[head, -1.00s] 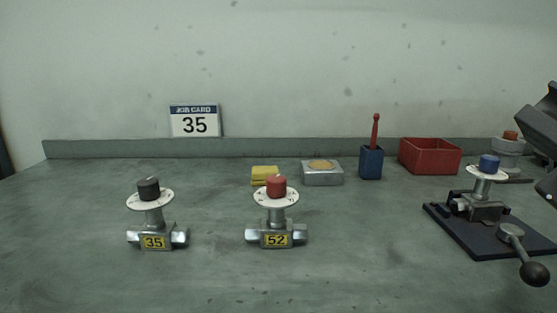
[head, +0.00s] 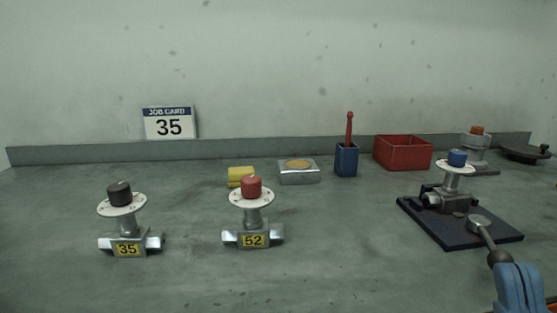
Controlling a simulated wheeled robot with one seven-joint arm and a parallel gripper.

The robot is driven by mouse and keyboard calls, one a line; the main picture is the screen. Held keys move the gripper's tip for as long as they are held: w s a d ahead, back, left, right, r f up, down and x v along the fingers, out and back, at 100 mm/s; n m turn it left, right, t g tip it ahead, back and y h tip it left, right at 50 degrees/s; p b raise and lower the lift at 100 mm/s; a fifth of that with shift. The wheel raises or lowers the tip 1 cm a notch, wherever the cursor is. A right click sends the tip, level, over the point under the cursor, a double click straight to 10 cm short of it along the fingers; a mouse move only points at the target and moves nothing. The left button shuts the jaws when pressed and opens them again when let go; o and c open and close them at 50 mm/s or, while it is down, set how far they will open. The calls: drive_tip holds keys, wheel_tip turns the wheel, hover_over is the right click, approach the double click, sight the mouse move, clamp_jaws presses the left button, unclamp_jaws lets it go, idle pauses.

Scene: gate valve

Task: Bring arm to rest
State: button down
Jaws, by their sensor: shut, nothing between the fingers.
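A light blue part, which looks like a link of my arm, shows at the bottom right corner, just below the knob of the clamp lever (head: 480,226). Whether they touch I cannot tell. The valve with the blue knob (head: 457,158) stands upright in the fixture on a dark base plate (head: 482,238). The valve tagged 35 (head: 128,245), with a black knob, and the valve tagged 52 (head: 254,237), with a red knob, stand upright on the bench. The job card (head: 169,124) reads 35.
Along the back stand a yellow block (head: 241,177), a metal box (head: 299,175) with a tan top, a blue holder (head: 346,161) with a red tool, a red bin (head: 403,155), an orange-topped fitting (head: 477,142) and a dark round object (head: 525,152). The front middle of the bench is clear.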

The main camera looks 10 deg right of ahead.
drive_tip(key=s+d+f+m+g+y, duration=0.1)
drive_tip(key=s+f+m+g, duration=0.2)
drive_tip(key=s+f+g, duration=0.7)
drive_tip(key=s+d+f+m+g+y, duration=0.1)
drive_tip(key=s+d+f+m+g, duration=0.2)
drive_tip(key=s+f, duration=0.8)
drive_tip(key=w+a+r+g+p, duration=0.1)
drive_tip(key=w+r+p, duration=0.2)
drive_tip(key=r+p, duration=0.9)
drive_tip(key=shift+w+a+p, duration=0.15)
drive_tip(key=shift+a+p, duration=0.1)
drive_tip(key=shift+p, duration=1)
drive_tip(key=c, duration=1.8)
unclamp_jaws()
drive_tip(key=shift+f, duration=0.1)
